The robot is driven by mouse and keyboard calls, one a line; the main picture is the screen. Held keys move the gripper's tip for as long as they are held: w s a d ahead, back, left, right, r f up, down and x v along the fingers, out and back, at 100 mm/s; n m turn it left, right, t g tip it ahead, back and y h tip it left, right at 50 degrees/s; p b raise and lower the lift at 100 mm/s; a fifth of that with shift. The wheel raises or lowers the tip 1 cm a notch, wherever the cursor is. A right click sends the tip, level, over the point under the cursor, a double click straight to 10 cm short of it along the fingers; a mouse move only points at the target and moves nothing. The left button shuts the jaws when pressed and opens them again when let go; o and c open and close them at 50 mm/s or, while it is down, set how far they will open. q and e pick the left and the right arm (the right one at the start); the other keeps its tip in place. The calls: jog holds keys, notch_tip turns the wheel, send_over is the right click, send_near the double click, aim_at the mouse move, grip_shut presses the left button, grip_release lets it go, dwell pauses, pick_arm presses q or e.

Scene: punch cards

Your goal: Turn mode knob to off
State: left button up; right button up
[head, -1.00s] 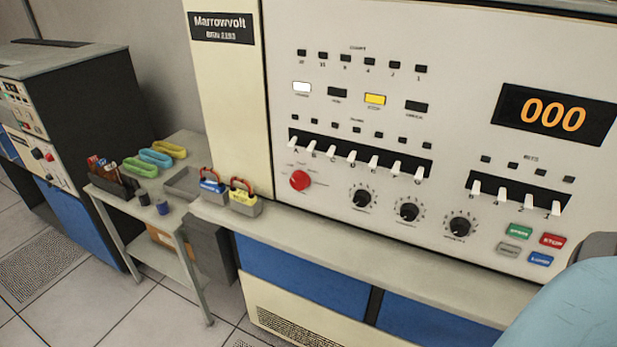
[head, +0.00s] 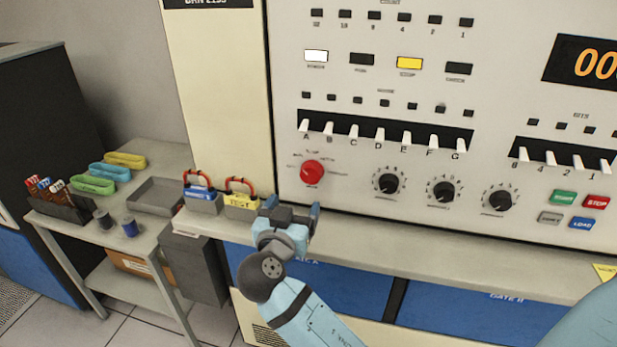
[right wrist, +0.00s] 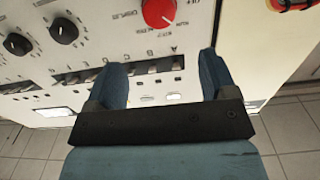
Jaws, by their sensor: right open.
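The mode knob (head: 312,173) is the round red dial at the lower left of the cream panel, with small printed labels around it. It also shows at the top of the right wrist view (right wrist: 160,10), with a pale pointer mark on its face. The labels are too small to read surely, so I cannot tell its setting. My right gripper (head: 292,208) is open and empty, just below and left of the knob in the head view and apart from it. In the right wrist view the gripper's two fingers (right wrist: 163,65) stand wide apart. My left gripper is not in view.
Black dials (head: 388,184) sit right of the knob, below a row of white switches (head: 380,134). A ledge (head: 420,248) runs under the panel. Boxes with red handles, one with a yellow label (head: 240,203), stand left of the gripper. A side table (head: 150,205) holds trays and small items.

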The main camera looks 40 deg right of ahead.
aim_at(308, 175)
jog(key=p+x, duration=0.2)
jog(key=x, duration=0.8)
jog(key=shift+p+x, duration=0.3)
jog(key=shift+x, duration=0.5)
jog(key=shift+c, duration=0.4)
jog(key=c, duration=0.8)
jog(key=shift+a+n, duration=0.1)
jog(key=shift+n, duration=0.3)
jog(key=n, duration=0.4)
jog(key=shift+w+f+n+p, duration=0.1)
jog(key=shift+n+p, duration=0.6)
jog(key=shift+n, duration=1.4)
jog(key=shift+a, duration=0.1)
